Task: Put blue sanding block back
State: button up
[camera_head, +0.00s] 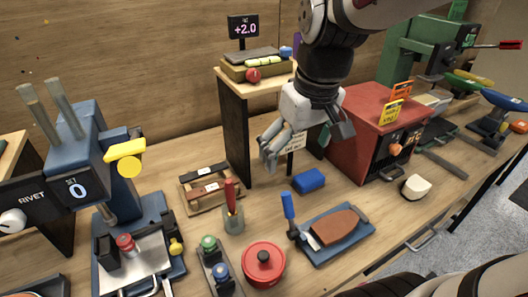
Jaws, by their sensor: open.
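A blue block (309,180), which looks like the sanding block, lies on the wooden bench right of the middle. My gripper (305,147) is open and empty. It hangs above and behind the blue block in the picture, with its fingers spread and apart from it. A small wooden rack (212,200) with a dark bar and a reddish-brown bar stands to the left. A small sign behind my gripper is partly hidden by the fingers.
A red box (364,140) stands to the right, with a pale block (416,187) in front of it. A blue tray (343,245) with a brown sole-shaped piece lies in front. A red pot (263,268), a cup (233,220) and a blue rivet press (88,150) stand left.

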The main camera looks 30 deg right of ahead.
jog(key=s+a, duration=0.2)
jog(key=s, duration=0.3)
jog(key=s+a+r+t, duration=0.1)
jog(key=s+a, duration=0.2)
jog(key=s, duration=0.3)
jog(key=shift+a+r, duration=0.25)
jog(key=shift+a, duration=0.05)
jog(key=shift+r+t+p, duration=0.3)
jog(key=shift+r+p, duration=0.7)
jog(key=shift+r, duration=0.25)
jog(key=shift+s, duration=0.1)
